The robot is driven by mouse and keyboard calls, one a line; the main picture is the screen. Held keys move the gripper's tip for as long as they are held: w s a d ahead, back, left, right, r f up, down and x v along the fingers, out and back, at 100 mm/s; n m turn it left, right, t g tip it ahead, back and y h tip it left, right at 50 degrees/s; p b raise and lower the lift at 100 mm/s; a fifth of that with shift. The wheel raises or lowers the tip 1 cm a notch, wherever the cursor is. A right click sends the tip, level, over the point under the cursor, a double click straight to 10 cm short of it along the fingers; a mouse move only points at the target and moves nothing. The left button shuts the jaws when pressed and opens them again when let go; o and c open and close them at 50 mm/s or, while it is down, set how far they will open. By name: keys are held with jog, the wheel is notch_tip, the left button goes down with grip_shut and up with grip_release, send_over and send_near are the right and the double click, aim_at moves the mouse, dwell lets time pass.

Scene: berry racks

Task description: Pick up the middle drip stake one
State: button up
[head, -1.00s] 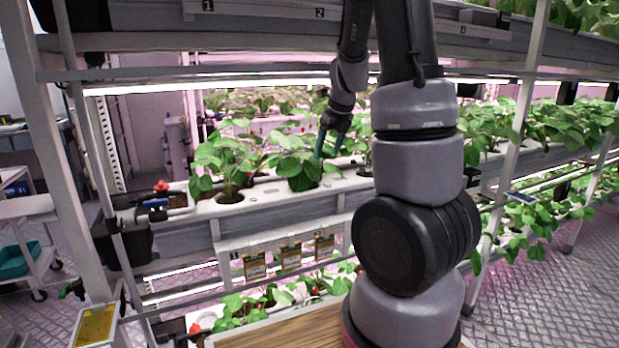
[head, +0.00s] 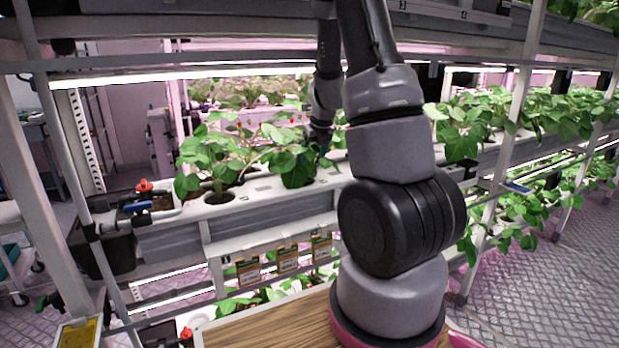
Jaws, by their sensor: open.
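My gripper (head: 321,150) is at the middle rack level, among the leaves of the strawberry plant (head: 298,165) on the white gutter (head: 262,188). Its fingertips are small and partly hidden by leaves, and it appears to hold nothing. I cannot make out any drip stake clearly; leaves and my arm cover much of the planting holes. Another plant (head: 215,160) grows in the gutter to the left of my gripper.
A blue-handled valve (head: 138,207) and a red knob (head: 144,186) sit at the gutter's left end. Several tags (head: 288,258) hang below the gutter. A wooden tabletop (head: 270,325) is in front. Rack posts (head: 500,150) stand to the right.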

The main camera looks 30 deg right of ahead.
aim_at(310, 170)
jog(key=shift+x, duration=1.85)
jog(key=shift+s, duration=0.15)
grip_shut()
jog(key=shift+d+r, duration=0.1)
jog(key=shift+r, duration=0.05)
